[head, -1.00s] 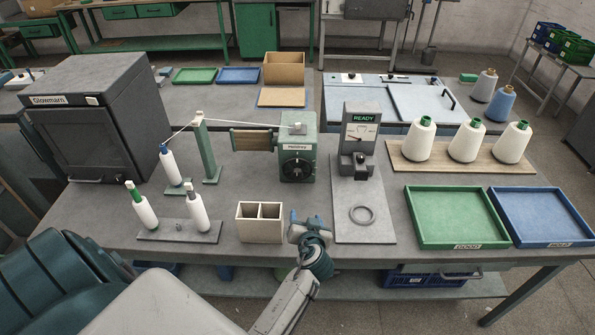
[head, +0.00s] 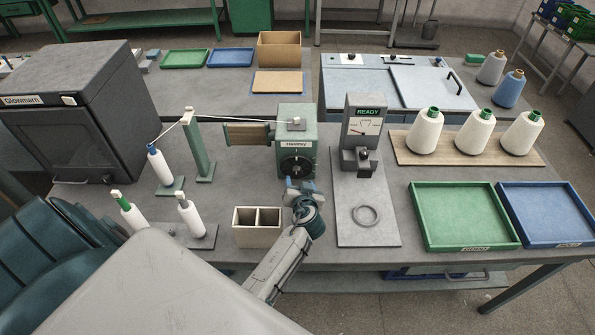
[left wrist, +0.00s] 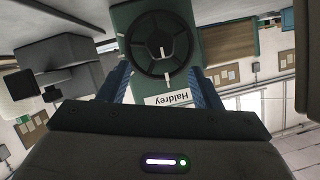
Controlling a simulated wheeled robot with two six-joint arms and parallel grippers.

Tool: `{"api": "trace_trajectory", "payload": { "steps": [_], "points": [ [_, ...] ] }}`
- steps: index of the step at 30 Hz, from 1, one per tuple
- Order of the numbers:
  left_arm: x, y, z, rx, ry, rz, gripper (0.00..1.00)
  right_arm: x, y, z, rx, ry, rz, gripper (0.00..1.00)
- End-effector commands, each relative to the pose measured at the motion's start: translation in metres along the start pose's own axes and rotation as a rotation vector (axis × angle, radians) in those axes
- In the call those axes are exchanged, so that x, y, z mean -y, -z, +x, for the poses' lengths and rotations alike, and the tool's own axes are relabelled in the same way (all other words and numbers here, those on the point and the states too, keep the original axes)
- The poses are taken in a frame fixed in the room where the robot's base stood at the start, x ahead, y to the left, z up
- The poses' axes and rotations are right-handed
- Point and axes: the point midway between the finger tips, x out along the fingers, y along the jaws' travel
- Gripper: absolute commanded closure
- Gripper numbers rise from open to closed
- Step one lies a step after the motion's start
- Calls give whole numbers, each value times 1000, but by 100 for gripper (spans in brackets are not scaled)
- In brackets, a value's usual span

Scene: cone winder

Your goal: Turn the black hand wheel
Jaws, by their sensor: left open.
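The black hand wheel (head: 297,166) is on the front face of the green winder (head: 296,124), below its "Haldrey" label. My left gripper (head: 300,187) is just in front of and below the wheel in the head view. In the left wrist view the wheel (left wrist: 160,46) shows upside down, round with spokes and a pale mark, beyond the open blue fingers of my left gripper (left wrist: 160,82). The fingers stand either side of the label and wheel with nothing between them; I cannot tell whether they touch the wheel. My right gripper is not in view.
A two-compartment box (head: 257,227) stands left of my left arm. The READY gauge stand (head: 362,130) is right of the winder, with a grey ring (head: 365,215) on its base. A green tray (head: 462,215) and a blue tray (head: 550,213) lie further right.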

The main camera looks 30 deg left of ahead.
Motion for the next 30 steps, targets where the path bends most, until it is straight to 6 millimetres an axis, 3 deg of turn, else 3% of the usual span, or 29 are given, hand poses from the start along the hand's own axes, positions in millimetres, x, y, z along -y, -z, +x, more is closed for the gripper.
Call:
{"api": "trace_trajectory", "payload": {
  "steps": [6,12,25,30],
  "points": [
    [2,4,36,-1,2,3,42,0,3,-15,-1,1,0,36],
    [1,2,56,-1,1,2,42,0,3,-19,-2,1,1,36],
    [1,0,63,-1,1,0,42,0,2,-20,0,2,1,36],
    [1,0,63,-1,1,0,75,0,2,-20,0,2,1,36]
  ]
}}
